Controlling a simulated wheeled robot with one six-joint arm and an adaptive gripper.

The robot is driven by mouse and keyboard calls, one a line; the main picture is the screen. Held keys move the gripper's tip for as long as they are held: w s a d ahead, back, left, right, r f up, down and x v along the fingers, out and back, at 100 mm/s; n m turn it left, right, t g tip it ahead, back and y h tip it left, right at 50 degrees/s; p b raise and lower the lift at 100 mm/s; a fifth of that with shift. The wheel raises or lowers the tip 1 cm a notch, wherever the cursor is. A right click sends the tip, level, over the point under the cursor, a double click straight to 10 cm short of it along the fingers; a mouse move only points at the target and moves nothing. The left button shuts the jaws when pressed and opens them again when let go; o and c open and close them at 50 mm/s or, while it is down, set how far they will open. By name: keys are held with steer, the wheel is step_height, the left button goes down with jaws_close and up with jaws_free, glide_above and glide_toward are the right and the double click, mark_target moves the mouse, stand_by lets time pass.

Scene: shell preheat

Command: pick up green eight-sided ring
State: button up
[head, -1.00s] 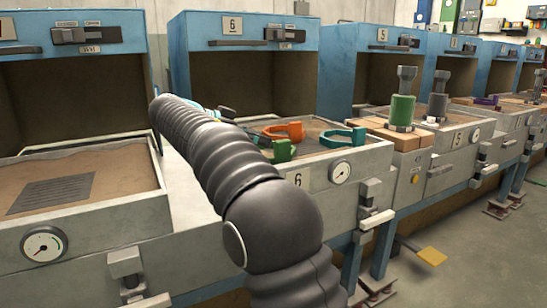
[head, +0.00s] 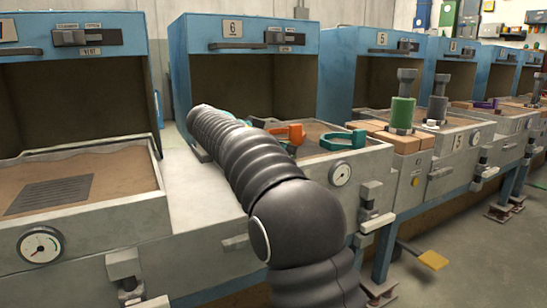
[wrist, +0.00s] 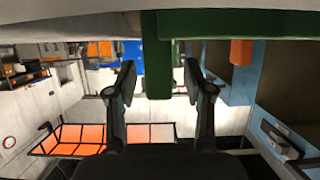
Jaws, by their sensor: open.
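In the wrist view my gripper (wrist: 159,66) is open, with its two dark fingers apart. A dark green piece (wrist: 158,60) stands close in front of the camera and reaches between the fingers; a wide green bar (wrist: 250,24) runs across the top with it. This looks like part of the green eight-sided ring, but its whole shape is cut off, and I cannot tell whether the fingers touch it. In the head view my arm hides the gripper and much of the sand bed.
On bench 6 an orange U-shaped piece (head: 296,133) and a teal U-shaped piece (head: 343,141) lie on the sand to the right of my arm. A blue furnace hood (head: 245,33) stands behind. Bricks (head: 400,141) carry a green cylinder (head: 402,113) further right.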

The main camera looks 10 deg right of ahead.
jaws_close()
steer(key=shift+r, duration=0.1)
